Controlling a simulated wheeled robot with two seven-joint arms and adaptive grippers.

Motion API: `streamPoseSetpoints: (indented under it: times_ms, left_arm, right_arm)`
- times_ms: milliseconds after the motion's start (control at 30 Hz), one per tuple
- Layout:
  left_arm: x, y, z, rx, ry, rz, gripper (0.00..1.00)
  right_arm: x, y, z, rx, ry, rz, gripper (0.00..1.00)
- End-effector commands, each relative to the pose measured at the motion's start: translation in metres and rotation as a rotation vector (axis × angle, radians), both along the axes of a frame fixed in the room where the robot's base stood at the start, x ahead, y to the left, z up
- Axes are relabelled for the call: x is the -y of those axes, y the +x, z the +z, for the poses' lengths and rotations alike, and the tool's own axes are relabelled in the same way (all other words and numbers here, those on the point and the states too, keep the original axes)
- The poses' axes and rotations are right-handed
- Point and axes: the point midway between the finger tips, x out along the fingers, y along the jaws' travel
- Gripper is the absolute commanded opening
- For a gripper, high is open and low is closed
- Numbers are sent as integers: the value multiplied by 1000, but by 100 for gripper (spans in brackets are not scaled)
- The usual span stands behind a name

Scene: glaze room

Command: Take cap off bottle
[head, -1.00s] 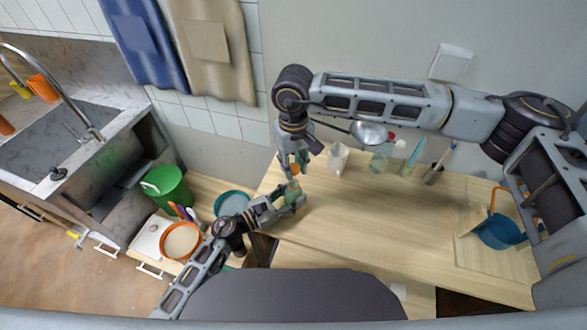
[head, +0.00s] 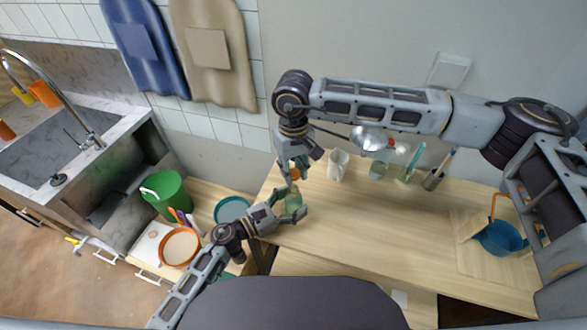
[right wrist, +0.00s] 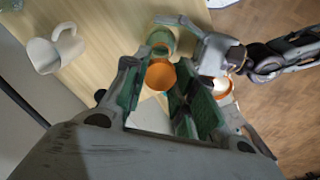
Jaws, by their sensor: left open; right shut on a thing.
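The bottle (head: 293,202) is pale green glass and stands upright near the left end of the wooden worktop. My left gripper (head: 291,206) is open around or beside it. My right gripper (head: 295,172) points down above the bottle, shut on the orange cap (head: 295,175). In the right wrist view the cap (right wrist: 160,76) sits between the green finger pads, and the bottle (right wrist: 162,41) shows beyond it. The cap looks apart from the bottle, just above its neck. The fingers partly hide both.
A white mug (head: 338,164), a glass (head: 378,169) and a brush holder (head: 433,179) stand along the back. A blue bucket (head: 501,238) is at right. A green bin (head: 165,195) and an orange-rimmed bowl (head: 179,247) are at left. The worktop's middle is clear.

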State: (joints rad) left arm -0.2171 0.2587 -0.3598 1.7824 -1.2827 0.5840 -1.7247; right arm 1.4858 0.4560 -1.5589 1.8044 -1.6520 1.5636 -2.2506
Motion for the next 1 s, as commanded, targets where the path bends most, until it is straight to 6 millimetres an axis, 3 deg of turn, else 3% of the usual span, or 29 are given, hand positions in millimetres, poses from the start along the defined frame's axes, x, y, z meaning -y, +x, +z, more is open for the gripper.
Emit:
streamPoseSetpoints:
  times_ms: [267, 1000]
  left_arm:
    - [-16, -11, -1, -1, 2, 1, 70]
    - [-84, -57, -1, -2, 1, 0, 70]
  right_arm:
    - [0, 0, 0, 0, 0, 0, 0]
    - [0, 0, 0, 0, 0, 0, 0]
